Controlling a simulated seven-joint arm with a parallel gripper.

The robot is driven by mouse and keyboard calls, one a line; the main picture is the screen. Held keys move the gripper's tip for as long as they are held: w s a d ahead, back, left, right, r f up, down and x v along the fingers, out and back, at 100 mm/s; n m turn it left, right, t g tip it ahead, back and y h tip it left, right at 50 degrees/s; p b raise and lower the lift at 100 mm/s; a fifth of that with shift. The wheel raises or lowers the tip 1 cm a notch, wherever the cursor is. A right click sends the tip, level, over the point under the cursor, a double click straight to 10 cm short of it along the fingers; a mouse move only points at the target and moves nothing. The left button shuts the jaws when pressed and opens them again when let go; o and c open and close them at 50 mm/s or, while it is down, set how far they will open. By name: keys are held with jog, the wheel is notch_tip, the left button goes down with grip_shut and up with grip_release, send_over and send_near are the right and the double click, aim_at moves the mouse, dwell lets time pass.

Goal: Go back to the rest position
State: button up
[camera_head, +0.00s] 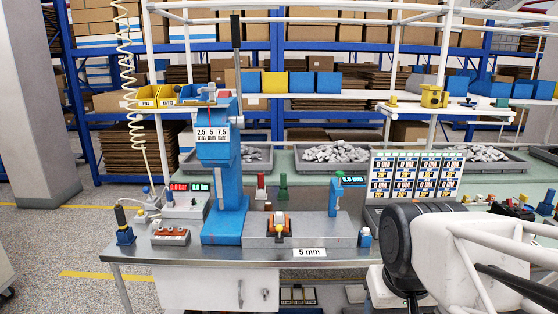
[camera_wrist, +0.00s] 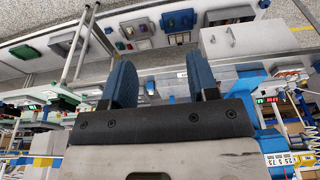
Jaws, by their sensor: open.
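My gripper (camera_wrist: 162,82) shows in the wrist view with its two blue fingers apart and nothing between them. In the head view my arm fills the lower right, and the gripper's fingers cannot be made out there. The workbench (camera_head: 150,252) carries a blue press (camera_head: 226,190) with a tall dark lever. A small orange and black breaker-like part (camera_head: 279,224) sits on the grey fixture plate (camera_head: 330,229) beside the press, apart from my arm. A "5 mm" label (camera_head: 309,253) is at the bench's front edge.
A display panel (camera_head: 412,177) stands behind my arm. Red and green readouts (camera_head: 188,193) and a red-buttoned box (camera_head: 171,236) are left of the press. Grey bins (camera_head: 340,160) with metal parts stand behind. White frame posts rise above the bench. Floor is open at left.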

jog(key=shift+s+d+f, duration=0.1)
jog(key=shift+s+f, duration=0.2)
jog(key=shift+s, duration=0.4)
jog(key=shift+s+d+f, duration=0.1)
jog(key=shift+s+f, duration=0.15)
jog(key=shift+s, duration=0.45)
dwell(1.3)
